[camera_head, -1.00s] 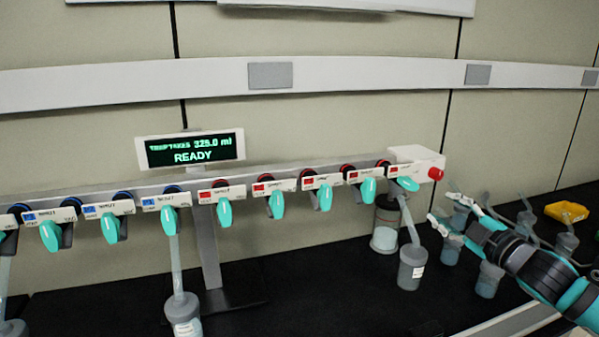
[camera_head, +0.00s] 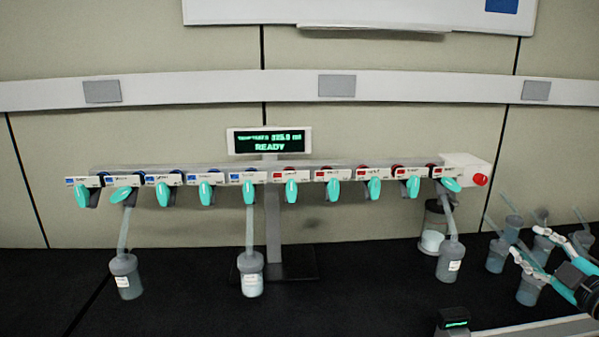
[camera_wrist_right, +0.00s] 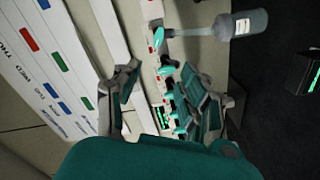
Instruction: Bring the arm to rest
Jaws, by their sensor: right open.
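My right gripper (camera_head: 527,242) is at the right edge of the head view, over the group of loose flasks. Its two fingers are apart with nothing between them. In the right wrist view the spread fingers (camera_wrist_right: 162,92) are also empty, with the manifold and its valves behind them. My left gripper is not in view. The freeze dryer manifold (camera_head: 345,164) carries a row of teal valve handles. Most handles hang down; the second from the left and the far right one are turned sideways. The display (camera_head: 270,141) reads READY.
Flasks hang at the manifold's left (camera_head: 125,278), middle (camera_head: 250,275) and right (camera_head: 450,262). Several loose flasks (camera_head: 497,256) stand below and beside my right gripper. A small black device (camera_head: 453,322) with a green screen is at the front. The black bench (camera_head: 350,290) is clear at centre right.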

